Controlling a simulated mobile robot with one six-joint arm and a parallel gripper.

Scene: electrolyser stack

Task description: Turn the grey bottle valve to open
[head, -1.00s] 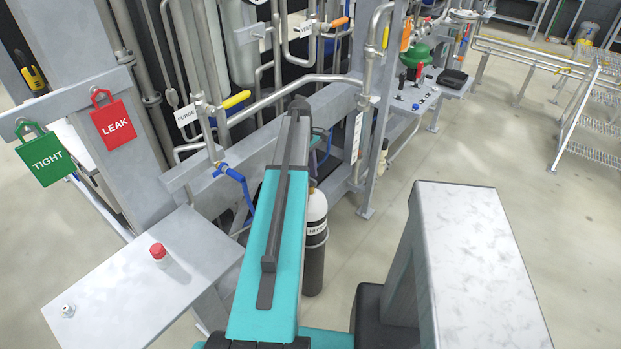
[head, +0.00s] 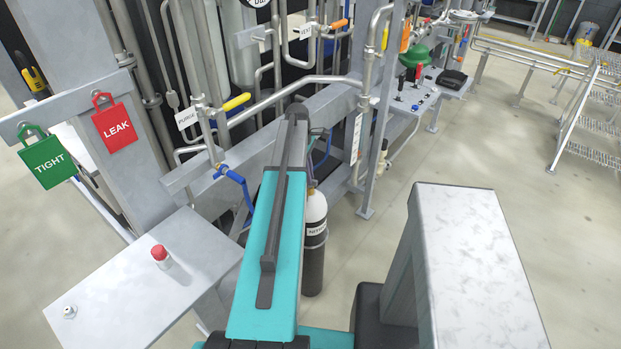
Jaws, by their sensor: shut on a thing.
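The grey bottle (head: 313,262) stands upright on the floor beside the pipe frame, just right of my teal arm. It has a dark grey body, a white shoulder and a white label whose text is partly cut off by my arm. The top of its neck shows only as a small brownish bit at the arm's edge; its valve is mostly hidden, and I cannot tell how it is turned. My gripper is not seen; my arm's raised grey and teal links cover the area around the bottle's top.
A yellow-handled valve (head: 237,102) sits by the PURGE tag (head: 187,118), above a blue handle (head: 229,172). Green TIGHT (head: 48,161) and red LEAK (head: 115,128) tags hang at left. A grey shelf (head: 120,290) bears a red-capped piece (head: 160,256).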

